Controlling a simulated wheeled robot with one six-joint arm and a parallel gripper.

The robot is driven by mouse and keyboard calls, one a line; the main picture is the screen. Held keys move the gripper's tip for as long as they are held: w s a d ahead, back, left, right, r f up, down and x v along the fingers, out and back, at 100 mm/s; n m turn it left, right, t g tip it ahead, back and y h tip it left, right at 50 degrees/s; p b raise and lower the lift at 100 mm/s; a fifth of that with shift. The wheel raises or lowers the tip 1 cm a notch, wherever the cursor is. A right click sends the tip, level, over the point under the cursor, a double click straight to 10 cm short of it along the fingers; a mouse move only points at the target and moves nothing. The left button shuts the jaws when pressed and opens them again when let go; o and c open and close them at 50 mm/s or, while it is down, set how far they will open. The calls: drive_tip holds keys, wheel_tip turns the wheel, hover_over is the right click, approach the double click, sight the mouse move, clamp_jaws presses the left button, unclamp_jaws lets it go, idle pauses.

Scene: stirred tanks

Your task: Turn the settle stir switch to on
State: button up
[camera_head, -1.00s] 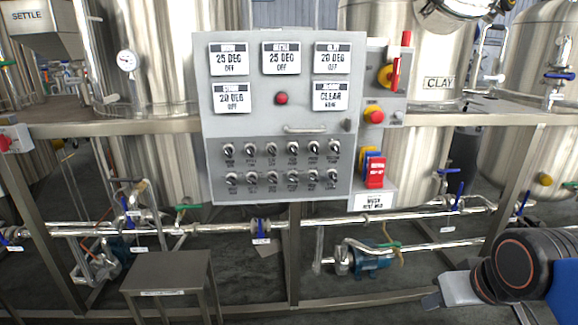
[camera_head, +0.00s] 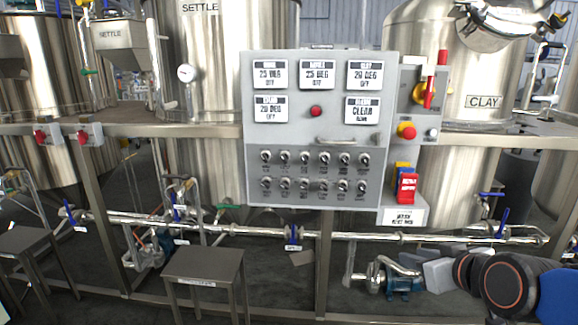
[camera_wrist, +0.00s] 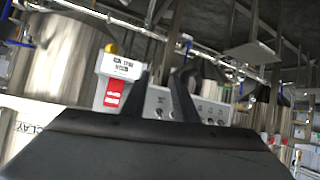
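The grey control panel (camera_head: 318,130) faces me near the middle of the head view. Its lower half carries two rows of small black rotary switches: an upper row (camera_head: 314,158) and a lower row (camera_head: 313,186). Their labels are too small to read, so I cannot tell which is the settle stir switch or how it is set. In the wrist view, two dark fingers of my gripper (camera_wrist: 167,84) stand apart with nothing seen between them. Panel switches (camera_wrist: 211,107) show tilted beyond them, partly hidden. In the head view my arm is at lower right, well away from the switches.
A red handle (camera_head: 407,187), a red button (camera_head: 407,131) and a tall red lever (camera_head: 442,75) sit on the panel's right side. A horizontal bar handle (camera_head: 350,139) lies above the switches. A metal stool (camera_head: 203,265) and pipes (camera_head: 370,237) are below.

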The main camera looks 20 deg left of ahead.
drive_tip(key=w+a+r+n+t+y, duration=0.2)
drive_tip(key=w+a+r, duration=0.1)
drive_tip(key=a, duration=0.6)
drive_tip(key=n+t+y, duration=0.2)
drive_tip(key=n+t, duration=0.1)
drive_tip(key=t, duration=0.4)
approach(285, 161)
drive_tip(key=x, duration=0.8)
drive_tip(key=shift+w+a+r, duration=0.1)
drive_tip(key=shift+w+a, duration=0.1)
drive_tip(key=shift+w, duration=0.1)
drive_tip(key=shift+c, duration=0.7)
clamp_jaws()
